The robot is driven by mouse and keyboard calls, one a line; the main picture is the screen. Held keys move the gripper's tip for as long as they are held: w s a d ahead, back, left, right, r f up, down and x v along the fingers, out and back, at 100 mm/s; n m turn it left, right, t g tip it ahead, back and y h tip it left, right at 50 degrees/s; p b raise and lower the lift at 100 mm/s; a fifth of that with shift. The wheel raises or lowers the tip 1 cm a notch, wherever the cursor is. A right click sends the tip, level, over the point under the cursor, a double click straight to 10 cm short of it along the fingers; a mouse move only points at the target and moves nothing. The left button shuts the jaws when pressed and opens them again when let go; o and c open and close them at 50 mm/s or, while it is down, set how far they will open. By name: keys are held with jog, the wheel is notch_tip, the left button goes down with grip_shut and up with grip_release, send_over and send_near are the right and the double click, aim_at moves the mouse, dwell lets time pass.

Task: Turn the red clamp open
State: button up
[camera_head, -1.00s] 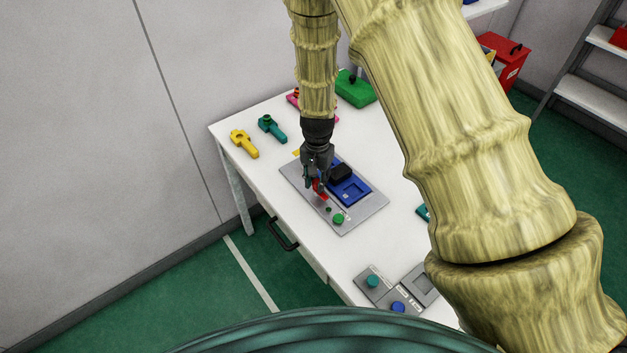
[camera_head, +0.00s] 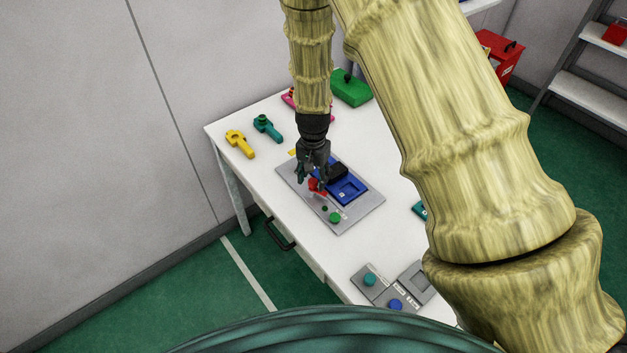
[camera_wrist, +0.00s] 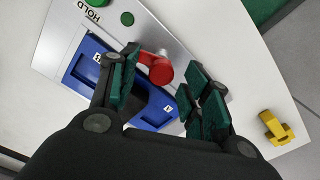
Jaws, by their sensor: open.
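The red clamp (camera_wrist: 158,68) stands on a grey plate beside a blue fixture in the wrist view. It shows as a red knob with a rounded arm, and it is also visible in the head view (camera_head: 317,186). My gripper (camera_wrist: 165,90) is open, with one finger to the left of the clamp and the other to the right. The clamp lies between and just beyond the fingertips, with no clear contact. In the head view my gripper (camera_head: 312,178) points down over the clamp and hides part of it.
The grey plate (camera_head: 353,222) carries the blue fixture (camera_head: 352,188), a black block (camera_head: 338,171) and a green button (camera_head: 334,217). Yellow (camera_head: 240,144) and teal (camera_head: 267,128) clamp-like parts lie at the table's back left. A green box (camera_head: 351,89) stands behind.

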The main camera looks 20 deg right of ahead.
aim_at(313, 181)
notch_tip(313, 181, up, 11)
jog(key=shift+s+f, duration=0.15)
dwell(0.4)
jog(key=shift+w+f+n+p, duration=0.15)
jog(key=shift+f+n+p, duration=0.5)
jog(key=shift+f+n, duration=2.3)
jog(key=shift+w+f+n+p, duration=0.15)
jog(key=shift+f+n+p, duration=0.45)
jog(key=shift+f+n, duration=2.35)
jog(key=c, duration=1.1)
